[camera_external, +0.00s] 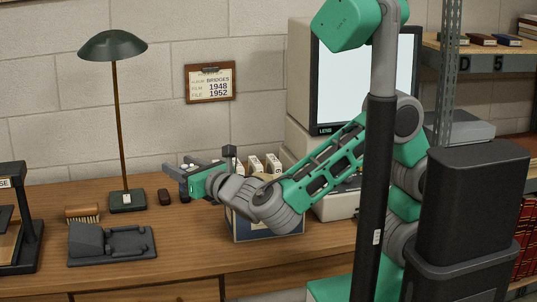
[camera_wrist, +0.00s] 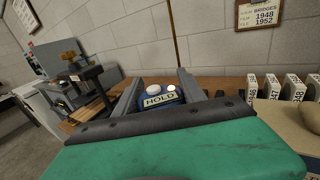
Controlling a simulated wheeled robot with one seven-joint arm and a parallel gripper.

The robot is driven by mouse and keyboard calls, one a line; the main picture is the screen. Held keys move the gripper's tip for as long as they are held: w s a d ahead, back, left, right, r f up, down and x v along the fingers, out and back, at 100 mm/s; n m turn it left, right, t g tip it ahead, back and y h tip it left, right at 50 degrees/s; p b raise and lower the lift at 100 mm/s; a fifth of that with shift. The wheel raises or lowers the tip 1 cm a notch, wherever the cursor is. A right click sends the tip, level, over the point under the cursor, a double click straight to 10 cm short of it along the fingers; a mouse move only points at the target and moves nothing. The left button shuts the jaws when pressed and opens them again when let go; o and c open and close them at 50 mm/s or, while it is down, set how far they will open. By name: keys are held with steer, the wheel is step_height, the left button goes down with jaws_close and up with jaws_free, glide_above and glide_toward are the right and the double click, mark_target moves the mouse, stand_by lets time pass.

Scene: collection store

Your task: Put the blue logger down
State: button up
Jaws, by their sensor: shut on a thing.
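The blue logger (camera_wrist: 171,91) shows in the wrist view between my two fingers, with a HOLD label, a white round knob and a small light on its top. My gripper (camera_wrist: 160,88) is shut on it, one finger along each side. In the external view my gripper (camera_external: 184,174) points left above the wooden desk, and the logger is mostly hidden there by the fingers. It appears held above the desktop, but the exact height cannot be told.
A green lamp (camera_external: 127,201), a dark red object (camera_external: 164,197), a brush (camera_external: 82,212) and a dark grey moulded tray (camera_external: 130,244) are on the desk (camera_external: 190,250). Bare desktop lies left of the box.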

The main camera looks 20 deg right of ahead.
steer(key=d+f+y, duration=0.1)
steer(key=d+f, duration=0.8)
steer(key=d, duration=0.2)
steer(key=shift+n+g+y, duration=0.3)
steer(key=shift+n+g, duration=0.2)
steer(key=shift+n, duration=0.1)
steer(key=w+a+f+b, duration=0.1)
steer(key=w+a+f, duration=0.1)
steer(key=a+f, duration=0.1)
steer(key=w+a+f+b, duration=0.1)
steer(key=w+a+f, duration=0.2)
steer(key=a, duration=0.1)
steer(key=w+a+f+b, duration=0.2)
steer(key=w+a+f, duration=0.1)
steer(key=a, duration=0.1)
steer(key=shift+w+f, duration=0.1)
steer(key=shift+w, duration=0.05)
steer(key=shift+w+a+f+b, duration=0.1)
steer(key=shift+f+b, duration=0.3)
steer(key=shift+f, duration=0.45)
steer(key=shift+w+a+f+b, duration=0.1)
steer(key=shift+f+b, duration=0.25)
steer(key=shift+f, duration=0.5)
steer(key=shift+f, duration=0.2)
steer(key=o, duration=1.5)
steer(key=shift+c, duration=0.2)
